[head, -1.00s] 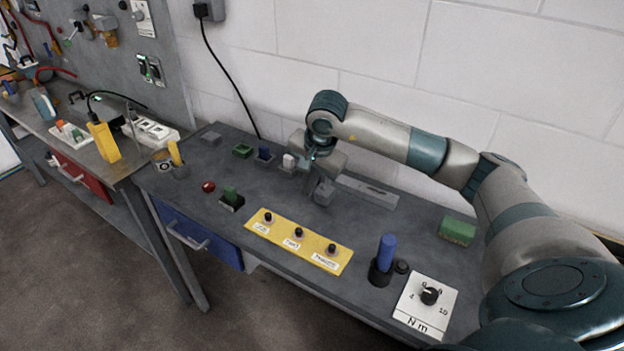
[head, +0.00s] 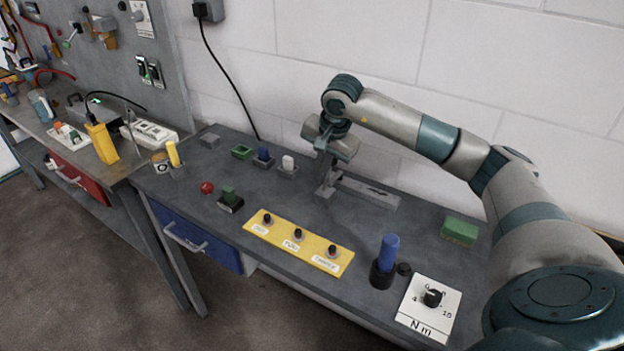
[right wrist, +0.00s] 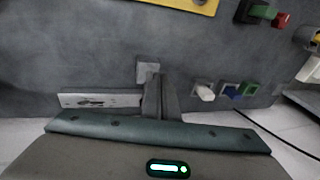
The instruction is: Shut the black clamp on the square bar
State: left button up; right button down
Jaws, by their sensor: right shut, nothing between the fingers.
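My right gripper (head: 325,190) is shut and empty, pointing down at the back of the bench. In the right wrist view its fingers (right wrist: 156,98) are together. A small grey block (right wrist: 147,66) lies just beyond the fingertips; I cannot tell whether they touch it. A flat light-grey plate (head: 368,193) with a dark shape on it lies right of the gripper; it also shows in the wrist view (right wrist: 75,100). I cannot make out for certain which part is the black clamp or the square bar. My left gripper is not in view.
A yellow panel (head: 270,234) with three black knobs lies at the bench front. White (head: 288,161), blue (head: 263,154) and green (head: 242,151) pieces stand left of the gripper. A blue cylinder (head: 389,249), a dial plate (head: 429,311) and a green block (head: 460,229) are to the right.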

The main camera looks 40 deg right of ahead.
jog(key=shift+s+a+r+p, duration=0.3)
jog(key=shift+a+r+p, duration=0.2)
jog(key=shift+a+r, duration=0.35)
jog(key=shift+d+r, duration=0.15)
jog(key=shift+r, duration=0.05)
notch_tip(320, 180, up, 7)
jog(key=p, duration=0.3)
jog(key=shift+s+a, duration=0.15)
jog(key=shift+a, duration=0.2)
jog(key=shift+a+f, duration=0.1)
jog(key=shift+f, duration=0.1)
dwell(0.4)
